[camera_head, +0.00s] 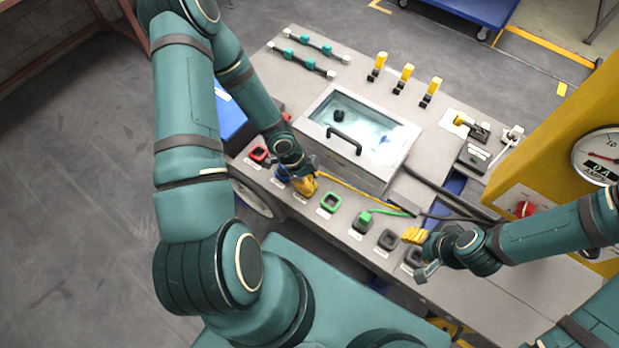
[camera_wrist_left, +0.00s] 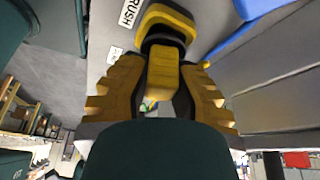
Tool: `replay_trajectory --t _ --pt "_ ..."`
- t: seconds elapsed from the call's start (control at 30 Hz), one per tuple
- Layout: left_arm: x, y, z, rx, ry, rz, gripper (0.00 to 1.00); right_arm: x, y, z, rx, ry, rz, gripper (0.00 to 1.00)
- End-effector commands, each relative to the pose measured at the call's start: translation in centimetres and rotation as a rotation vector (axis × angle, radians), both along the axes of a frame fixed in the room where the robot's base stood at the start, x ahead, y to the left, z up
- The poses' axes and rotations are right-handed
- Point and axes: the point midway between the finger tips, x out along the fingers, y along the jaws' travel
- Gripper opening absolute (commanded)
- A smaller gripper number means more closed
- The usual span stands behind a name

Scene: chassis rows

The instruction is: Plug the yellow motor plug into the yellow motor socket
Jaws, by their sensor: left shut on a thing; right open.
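My left gripper (camera_head: 303,180) is shut on the yellow motor plug, over the row of sockets on the table's front edge. In the left wrist view the yellow plug (camera_wrist_left: 163,70) sits between my two ridged yellow fingers (camera_wrist_left: 160,95). Its dark front end is at the yellow motor socket (camera_wrist_left: 168,18), a yellow rim around a black body. I cannot tell how deep the plug sits. A yellow cable (camera_head: 355,195) runs from the plug to the right. My right gripper (camera_head: 418,245) is open and empty above the right end of the row.
A red socket (camera_head: 258,153) and a blue one are on the left. A green socket (camera_head: 330,202), a green plug (camera_head: 364,219) and black sockets (camera_head: 388,240) are on the right. A glass-lidded box (camera_head: 358,135) stands behind; a yellow gauge housing (camera_head: 560,150) is at right.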

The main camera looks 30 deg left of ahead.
Motion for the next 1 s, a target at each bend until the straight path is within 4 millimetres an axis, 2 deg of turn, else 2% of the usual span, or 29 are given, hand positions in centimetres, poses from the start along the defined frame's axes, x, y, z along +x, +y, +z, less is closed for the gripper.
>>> replay_trajectory --t 0.47,0.5,0.53,1.0 --pt "0.01 -0.01 -1.18 0.000 0.000 0.000 0.00 0.00 0.00 -1.08 0.000 0.000 0.000 0.56" --pt "0.01 0.00 -1.07 0.000 0.000 0.000 0.38 0.00 0.00 -0.97 0.000 0.000 0.000 0.56" --pt "0.01 0.00 -1.05 0.000 0.000 0.000 0.48 0.00 0.00 -0.95 0.000 0.000 0.000 0.56" --pt "-0.01 0.20 -0.59 -0.002 -0.001 0.004 0.49 0.01 0.00 -0.92 0.000 0.000 0.000 0.56"
